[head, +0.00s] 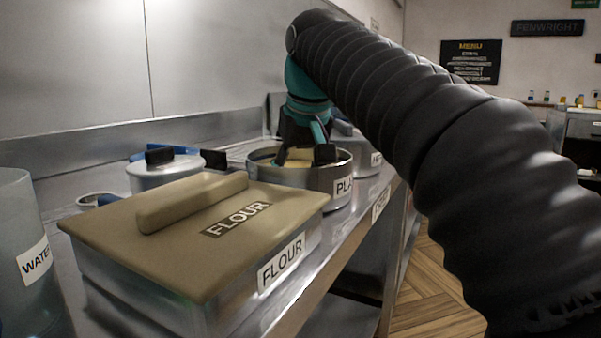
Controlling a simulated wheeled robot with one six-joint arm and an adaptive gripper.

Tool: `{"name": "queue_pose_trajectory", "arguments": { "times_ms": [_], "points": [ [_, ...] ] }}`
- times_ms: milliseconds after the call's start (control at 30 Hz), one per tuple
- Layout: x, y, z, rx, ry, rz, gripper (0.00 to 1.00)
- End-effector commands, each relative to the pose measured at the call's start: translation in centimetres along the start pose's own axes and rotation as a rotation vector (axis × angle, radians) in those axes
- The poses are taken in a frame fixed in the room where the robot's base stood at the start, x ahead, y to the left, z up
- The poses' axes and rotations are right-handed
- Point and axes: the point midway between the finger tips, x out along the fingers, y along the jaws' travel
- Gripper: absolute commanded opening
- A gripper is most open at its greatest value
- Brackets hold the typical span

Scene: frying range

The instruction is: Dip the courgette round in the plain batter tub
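The plain batter tub (327,181) is a round metal pot, open at the top, with a label reading "PLA" before it is cut off. Pale yellow batter (300,156) shows inside it. My gripper (296,150), teal and black, points down over the tub, with its fingertips at or just inside the rim. I cannot tell whether the tips touch the batter. No courgette round can be made out; the gripper and rim hide the space between the fingers. Whether the fingers are open or shut is unclear.
A flour box (285,267) with a tan lid (170,243) stands in front of the tub. A water container (25,260) is at the left edge. A lidded metal pot (165,173) stands left of the tub, another pot (368,155) behind it. A wall backs the counter.

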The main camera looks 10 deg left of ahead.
Motion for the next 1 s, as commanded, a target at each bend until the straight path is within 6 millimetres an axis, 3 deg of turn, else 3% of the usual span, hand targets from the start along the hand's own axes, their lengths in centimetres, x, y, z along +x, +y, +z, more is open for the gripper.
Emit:
{"name": "queue_pose_trajectory", "arguments": {
  "times_ms": [433, 1000],
  "points": [
    [-0.2, 1.0, 0.5, 0.0, 0.001, 0.001, 0.33],
    [-0.1, 0.3, 0.1, 0.001, 0.001, 0.0, 0.33]
  ]
}}
